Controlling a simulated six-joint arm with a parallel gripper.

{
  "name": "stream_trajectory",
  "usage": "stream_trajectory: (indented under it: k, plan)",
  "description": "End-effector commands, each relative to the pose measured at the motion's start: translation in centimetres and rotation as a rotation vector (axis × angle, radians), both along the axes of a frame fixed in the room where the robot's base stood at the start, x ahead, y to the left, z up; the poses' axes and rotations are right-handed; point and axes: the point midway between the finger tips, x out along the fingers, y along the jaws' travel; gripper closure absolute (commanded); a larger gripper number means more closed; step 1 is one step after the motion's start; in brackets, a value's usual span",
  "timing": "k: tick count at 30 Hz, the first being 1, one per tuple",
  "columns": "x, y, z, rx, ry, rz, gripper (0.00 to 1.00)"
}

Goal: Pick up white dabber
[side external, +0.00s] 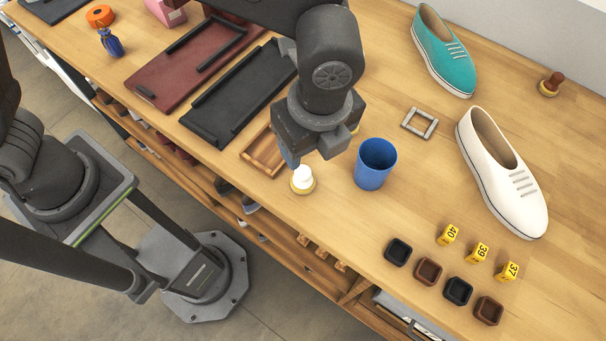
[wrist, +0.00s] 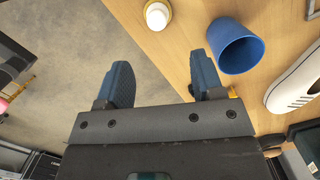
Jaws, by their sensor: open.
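The white dabber (side external: 302,177) stands upright on the wooden table near its front edge, white on top with a yellowish round base. It also shows at the top of the wrist view (wrist: 157,15), near the table edge. My gripper (side external: 322,157) is above the table, just behind and above the dabber in the side view. In the wrist view my gripper (wrist: 162,85) has its two blue fingers wide apart with nothing between them. The dabber lies beyond the fingertips, apart from them.
A blue cup (side external: 375,165) stands close right of the dabber. A wooden tray (side external: 250,158) is to its left. A white shoe (side external: 500,172), a teal shoe (side external: 443,52), a grey square frame (side external: 420,122), yellow number blocks (side external: 477,252) and small dark trays (side external: 398,251) lie farther right.

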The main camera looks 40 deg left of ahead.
Motion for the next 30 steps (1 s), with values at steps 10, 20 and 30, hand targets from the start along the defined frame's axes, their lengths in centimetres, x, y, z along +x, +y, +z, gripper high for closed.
stream_trajectory:
  k: [10,20,30]
  plan:
    - [0.2,0.7,-5.4,0.001,0.0,0.004,0.39]
    - [0.1,1.5,-8.9,0.002,0.003,0.005,0.39]
    - [0.3,1.7,-10.9,-0.001,0.0,0.005,0.39]
